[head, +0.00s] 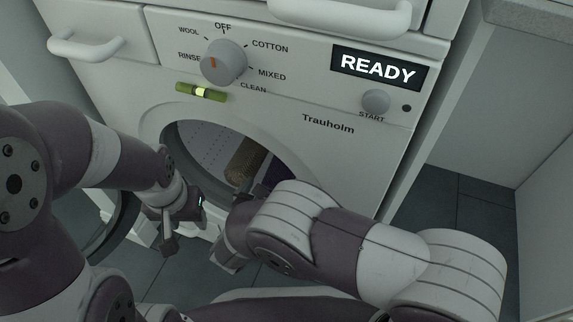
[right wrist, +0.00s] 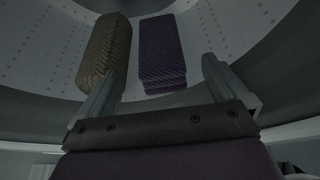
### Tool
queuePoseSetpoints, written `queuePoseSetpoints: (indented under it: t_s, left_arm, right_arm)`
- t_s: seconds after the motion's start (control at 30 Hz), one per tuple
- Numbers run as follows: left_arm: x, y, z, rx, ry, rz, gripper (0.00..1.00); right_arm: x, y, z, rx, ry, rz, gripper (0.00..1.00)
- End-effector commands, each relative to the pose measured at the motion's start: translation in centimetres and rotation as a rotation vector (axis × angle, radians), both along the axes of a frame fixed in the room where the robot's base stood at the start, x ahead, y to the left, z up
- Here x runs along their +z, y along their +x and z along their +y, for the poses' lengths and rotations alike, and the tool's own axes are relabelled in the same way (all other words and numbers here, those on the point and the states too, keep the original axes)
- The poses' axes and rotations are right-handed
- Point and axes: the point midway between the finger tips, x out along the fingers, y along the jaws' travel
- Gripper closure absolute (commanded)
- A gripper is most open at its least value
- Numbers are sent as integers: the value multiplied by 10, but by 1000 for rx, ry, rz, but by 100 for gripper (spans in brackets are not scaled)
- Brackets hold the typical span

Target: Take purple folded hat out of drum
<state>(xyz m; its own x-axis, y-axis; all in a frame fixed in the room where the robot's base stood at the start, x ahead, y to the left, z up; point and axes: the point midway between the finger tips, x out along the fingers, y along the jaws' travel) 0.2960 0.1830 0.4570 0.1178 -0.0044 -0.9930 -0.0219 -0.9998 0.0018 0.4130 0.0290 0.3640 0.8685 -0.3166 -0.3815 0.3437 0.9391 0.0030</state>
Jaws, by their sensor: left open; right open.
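The purple folded hat (right wrist: 162,52) lies in the washing machine's drum (right wrist: 215,28), ribbed and block-shaped. In the head view only a dark purple part of the hat (head: 274,172) shows above my right arm. My right gripper (right wrist: 160,72) is open, its two fingers pointing into the drum with the hat ahead between them in the picture; nothing is gripped. In the head view the right gripper is mostly hidden by its own wrist at the door opening. My left gripper (head: 172,232) is open and empty, low in front of the machine, left of the opening.
A tan ribbed folded item (right wrist: 104,48) lies left of the hat in the drum; it also shows in the head view (head: 245,158). The round door (head: 112,232) hangs open at the left. The panel has a dial (head: 223,62) and a READY display (head: 380,69).

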Motion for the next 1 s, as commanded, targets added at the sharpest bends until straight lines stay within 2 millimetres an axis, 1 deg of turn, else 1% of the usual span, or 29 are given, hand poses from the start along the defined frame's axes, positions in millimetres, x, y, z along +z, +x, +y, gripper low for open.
queuePoseSetpoints:
  t_s: [0.03, 0.13, 0.2, 0.27, 0.37, 0.4, 0.47, 0.53, 0.6, 0.8, 0.83, 0.87, 0.9, 0.97, 1.0]
  left_arm:
    - [-16, 0, 0, 0, 0, 1, 51]
    - [-27, 0, 0, 0, 0, 1, 51]
    - [-31, 0, 0, 0, 0, 1, 51]
    - [-34, 0, 0, 0, 0, 1, 51]
    - [-51, 0, 0, 0, 0, 0, 51]
    - [-61, 0, 0, 0, 0, 0, 51]
    - [-71, 0, 0, 0, 0, 1, 51]
    - [-74, 0, 0, 0, 0, 1, 51]
    - [-75, 0, 0, 0, 0, 1, 51]
    - [-72, 0, 0, 0, 0, 0, 51]
    - [-72, 0, 0, 0, 0, 0, 51]
    - [-72, 0, 0, 0, 0, 0, 51]
    - [-72, 0, 0, 0, 0, 0, 51]
    - [-72, 0, 0, 0, 0, 0, 51]
    - [-72, 0, 0, 0, 0, 0, 51]
  right_arm:
    - [-14, 11, -5, -6, 2, 0, 0]
    - [-21, 30, -12, -4, 1, 1, 0]
    - [-23, 39, -14, -1, 0, 2, 0]
    - [-24, 44, -16, -1, -1, 1, 0]
    - [-34, 58, -20, 0, 1, 1, 0]
    - [-39, 65, -23, -2, 0, 1, 0]
    - [-43, 76, -26, -1, 1, 0, 0]
    - [-43, 85, -29, 0, 1, 2, 0]
    - [-43, 90, -31, 3, 0, 2, 0]
    - [-40, 91, -31, 4, -2, 3, 0]
    - [-40, 91, -31, 4, -2, 3, 3]
    - [-40, 91, -31, 4, -2, 3, 13]
    - [-40, 91, -31, 4, -2, 3, 26]
    - [-40, 91, -30, 4, -2, 3, 46]
    - [-40, 91, -30, 4, -2, 3, 53]
